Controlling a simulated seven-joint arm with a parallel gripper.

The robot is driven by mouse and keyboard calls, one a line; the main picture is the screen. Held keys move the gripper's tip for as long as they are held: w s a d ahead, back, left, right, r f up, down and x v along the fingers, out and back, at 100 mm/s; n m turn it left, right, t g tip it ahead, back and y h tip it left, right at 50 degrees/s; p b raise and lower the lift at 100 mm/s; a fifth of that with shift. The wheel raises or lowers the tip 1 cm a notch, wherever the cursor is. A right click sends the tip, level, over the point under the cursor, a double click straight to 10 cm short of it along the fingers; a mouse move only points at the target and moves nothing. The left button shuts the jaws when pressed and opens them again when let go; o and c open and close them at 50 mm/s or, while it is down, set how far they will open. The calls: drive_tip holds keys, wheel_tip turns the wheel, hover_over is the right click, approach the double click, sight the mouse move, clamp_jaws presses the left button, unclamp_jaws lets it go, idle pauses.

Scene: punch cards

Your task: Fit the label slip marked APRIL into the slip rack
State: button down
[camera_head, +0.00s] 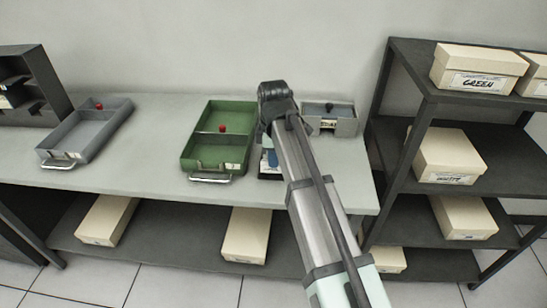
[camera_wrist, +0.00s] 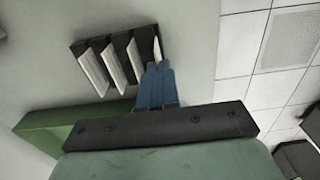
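The slip rack (camera_wrist: 105,46) is a dark block with several slots in the wrist view, white slips standing in them. In the head view the rack (camera_head: 268,176) is mostly hidden behind my arm, near the bench's front edge. My gripper (camera_wrist: 156,66) has blue fingers close together at the rack's rightmost slot. A white slip (camera_wrist: 157,48) shows at the fingertips, in or at that slot; the fingers appear shut on it. Its marking cannot be read, so I cannot tell whether it says APRIL.
A green tray (camera_head: 187,160) with a red knob stands just left of the rack. A grey tray (camera_head: 58,152) is further left. A grey box (camera_head: 346,127) stands behind right. Dark shelves (camera_head: 398,135) with cream boxes stand at the right. Bench between the trays is clear.

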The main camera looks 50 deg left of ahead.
drive_tip(key=shift+f, duration=0.25)
drive_tip(key=shift+f, duration=0.65)
idle(0.3)
drive_tip(key=c, duration=1.3)
unclamp_jaws()
wheel_tip(320, 180, up, 14)
drive_tip(key=shift+w+f, duration=0.1)
drive_tip(key=shift+f, duration=0.1)
